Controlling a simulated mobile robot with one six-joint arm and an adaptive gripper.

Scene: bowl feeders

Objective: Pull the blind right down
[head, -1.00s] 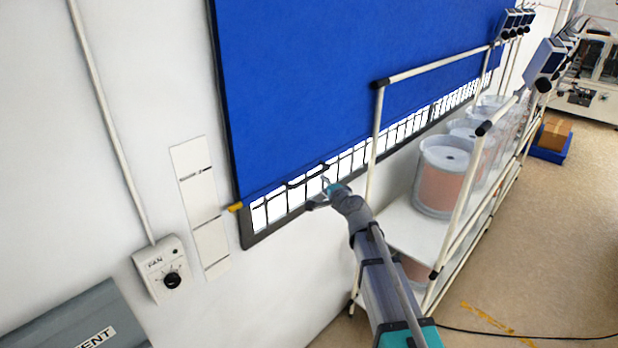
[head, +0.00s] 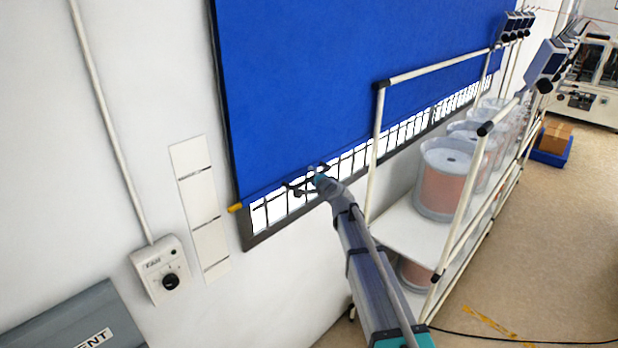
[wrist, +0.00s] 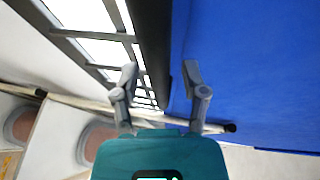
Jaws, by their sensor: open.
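The blue blind (head: 330,80) hangs over the window, its lower edge slanting across the head view. A strip of barred window (head: 400,135) shows bright below it. My gripper (head: 312,178) is at the blind's lower edge, towards its left part. In the wrist view my gripper (wrist: 163,75) is open, with a dark bar (wrist: 153,45) along the blind's edge lying between or just beyond its fingertips; I cannot tell which. The blue cloth (wrist: 250,70) fills the right side there, and the window bars (wrist: 90,35) the left.
A pipe-framed rack (head: 378,130) with clear bowls (head: 448,180) stands right of my arm. A yellow-orange tip (head: 236,207) sits at the blind's lower left corner. A fan control box (head: 160,268) and grey cabinet (head: 60,325) are on the left wall.

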